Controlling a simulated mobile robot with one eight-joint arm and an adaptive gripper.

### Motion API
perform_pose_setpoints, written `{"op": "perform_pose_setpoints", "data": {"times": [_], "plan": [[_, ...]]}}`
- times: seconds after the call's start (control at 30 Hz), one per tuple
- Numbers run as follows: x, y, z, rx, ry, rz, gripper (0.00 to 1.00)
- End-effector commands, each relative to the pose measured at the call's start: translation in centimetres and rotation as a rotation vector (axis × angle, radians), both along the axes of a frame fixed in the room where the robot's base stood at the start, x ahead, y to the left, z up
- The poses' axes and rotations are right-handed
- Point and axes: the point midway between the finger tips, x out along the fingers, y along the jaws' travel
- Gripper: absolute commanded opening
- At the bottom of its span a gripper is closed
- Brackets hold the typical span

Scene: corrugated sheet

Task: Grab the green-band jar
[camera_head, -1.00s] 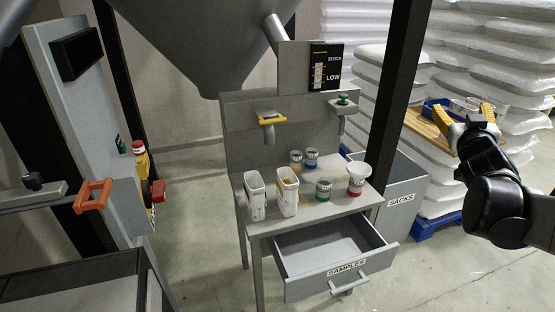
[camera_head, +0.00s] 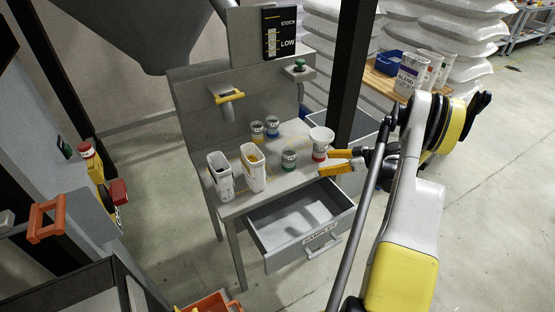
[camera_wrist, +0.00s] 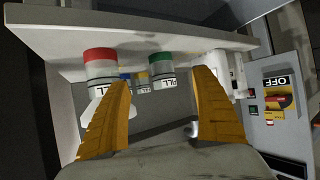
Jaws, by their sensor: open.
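The green-band jar (camera_head: 289,159) stands upright on the grey sample table, near its front edge. In the wrist view, which looks upside down, the green-band jar (camera_wrist: 161,68) shows between my yellow fingertips, still beyond them. My gripper (camera_head: 323,161) is open and empty, at the table's front right, to the right of the green-band jar. The red-band jar (camera_head: 319,155), with a white funnel on top, is close by the upper finger. It also shows left of the fingers in the wrist view (camera_wrist: 100,62).
A yellow-band jar (camera_head: 257,131) and a blue-band jar (camera_head: 272,126) stand behind. Two white scoop-like containers (camera_head: 221,176) (camera_head: 253,168) stand left. The SAMPLES drawer (camera_head: 318,240) is open below the gripper. A dark post (camera_head: 350,75) rises behind the table's right side.

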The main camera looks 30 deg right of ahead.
Motion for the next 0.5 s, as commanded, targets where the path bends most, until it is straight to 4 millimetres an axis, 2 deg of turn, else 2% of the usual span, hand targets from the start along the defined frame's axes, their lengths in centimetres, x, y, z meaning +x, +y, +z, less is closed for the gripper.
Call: {"op": "perform_pose_setpoints", "data": {"times": [0.3, 0.5], "plan": [[6.3, 3.8, -0.2, -0.001, -0.003, 0.005, 0.76], [8.4, 5.0, 0.0, -0.002, -0.004, 0.002, 0.76]]}}
